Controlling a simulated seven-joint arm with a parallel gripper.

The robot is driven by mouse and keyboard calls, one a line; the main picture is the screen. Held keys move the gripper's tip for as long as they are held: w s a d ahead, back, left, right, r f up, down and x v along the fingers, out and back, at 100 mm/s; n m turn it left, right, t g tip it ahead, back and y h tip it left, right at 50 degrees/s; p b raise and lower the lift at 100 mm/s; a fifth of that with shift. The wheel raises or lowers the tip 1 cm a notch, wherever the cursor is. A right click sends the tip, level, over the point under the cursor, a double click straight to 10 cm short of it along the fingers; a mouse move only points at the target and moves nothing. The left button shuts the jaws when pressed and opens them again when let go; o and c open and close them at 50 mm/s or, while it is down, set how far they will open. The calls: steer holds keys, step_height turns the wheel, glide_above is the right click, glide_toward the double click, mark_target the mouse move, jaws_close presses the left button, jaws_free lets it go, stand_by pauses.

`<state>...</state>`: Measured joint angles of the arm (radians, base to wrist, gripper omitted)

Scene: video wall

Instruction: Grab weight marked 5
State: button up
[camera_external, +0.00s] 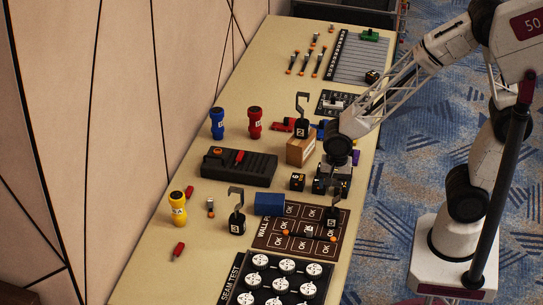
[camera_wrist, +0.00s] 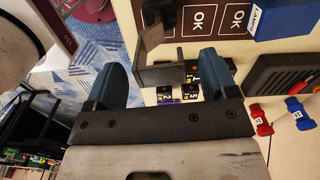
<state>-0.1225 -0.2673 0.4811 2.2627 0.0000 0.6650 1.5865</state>
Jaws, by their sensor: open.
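Three dark hooked weights with small white labels show in the external view: one (camera_external: 237,222) at the front left, one (camera_external: 333,216) on the brown OK panel, and one (camera_external: 302,127) farther back by the tan box. I cannot read their numbers for sure. Small black blocks with yellow marks (camera_wrist: 190,92) lie between my fingers in the wrist view; one (camera_external: 297,181) shows left of my gripper in the external view. One mark looks like a 5, but is too small to be sure. My gripper (camera_wrist: 162,78) is open, pointing down over the table, with nothing clearly held.
A blue box (camera_external: 269,204), the OK panel (camera_external: 270,238) and a black console (camera_external: 238,166) lie near my gripper. The tan box (camera_external: 300,150) stands just behind it. Blue (camera_external: 217,122), red (camera_external: 254,122) and yellow (camera_external: 177,208) pieces stand toward the wall.

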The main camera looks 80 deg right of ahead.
steer(key=shift+f, duration=0.45)
jaws_close()
stand_by(0.5)
